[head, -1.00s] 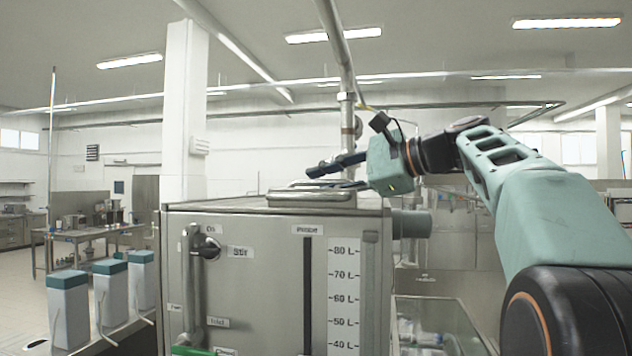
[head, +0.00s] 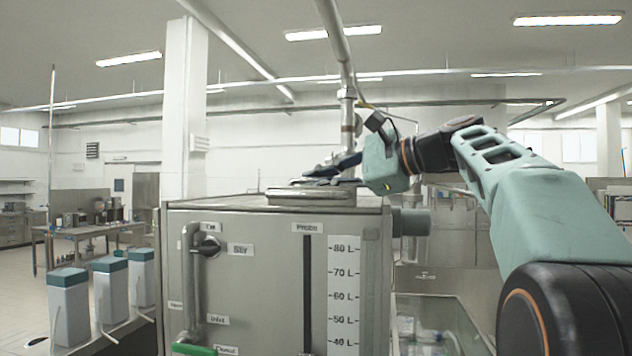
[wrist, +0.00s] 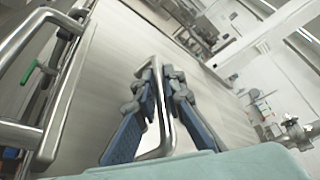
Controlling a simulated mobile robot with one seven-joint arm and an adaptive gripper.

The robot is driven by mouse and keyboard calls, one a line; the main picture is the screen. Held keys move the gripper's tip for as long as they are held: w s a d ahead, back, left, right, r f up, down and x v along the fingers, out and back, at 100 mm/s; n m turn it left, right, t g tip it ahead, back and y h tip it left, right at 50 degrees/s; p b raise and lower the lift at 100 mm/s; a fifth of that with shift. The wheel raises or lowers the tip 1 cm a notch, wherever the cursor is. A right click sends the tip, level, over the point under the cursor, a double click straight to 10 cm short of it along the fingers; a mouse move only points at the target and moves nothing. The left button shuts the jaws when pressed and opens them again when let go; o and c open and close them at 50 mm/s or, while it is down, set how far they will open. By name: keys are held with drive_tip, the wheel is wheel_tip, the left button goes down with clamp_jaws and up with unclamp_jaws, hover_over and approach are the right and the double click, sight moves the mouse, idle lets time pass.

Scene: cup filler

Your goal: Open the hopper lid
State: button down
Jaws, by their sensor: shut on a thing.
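The hopper is a steel box (head: 262,285) in front of me in the head view. Its lid (head: 310,197) is a low metal plate on top and lies flat. My gripper (head: 318,178) is just above the lid, reaching in from the right. In the wrist view, the blue-padded fingers (wrist: 162,78) are shut on the lid handle (wrist: 163,125), a bent metal bar that passes between them. The steel surface (wrist: 110,75) lies beyond the fingers. In the head view the handle is mostly hidden by the gripper.
A vertical pipe (head: 348,125) rises behind the lid, close to my gripper. A bent pipe handle (head: 190,270) is on the hopper's front. Several white containers with teal tops (head: 111,290) stand at left. A clear-walled bin (head: 440,315) is at lower right.

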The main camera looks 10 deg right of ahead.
drive_tip(key=shift+w+d+r+p, duration=0.15)
drive_tip(key=shift+w+r+p, duration=0.05)
drive_tip(key=shift+w+p, duration=0.25)
drive_tip(key=w, duration=0.1)
drive_tip(key=w+d+p, duration=0.1)
drive_tip(key=w, duration=0.1)
drive_tip(key=w+d, duration=0.1)
drive_tip(key=w, duration=0.1)
drive_tip(key=shift+f+p, duration=0.1)
drive_tip(key=shift+p, duration=0.25)
drive_tip(key=shift+w+d, duration=0.3)
drive_tip(key=shift+w, duration=0.4)
drive_tip(key=shift+w+d, duration=0.3)
drive_tip(key=shift+w, duration=0.35)
drive_tip(key=c, duration=2)
unclamp_jaws()
drive_tip(key=shift+s+d, duration=0.1)
drive_tip(key=v, duration=1.2)
drive_tip(key=shift+c, duration=0.4)
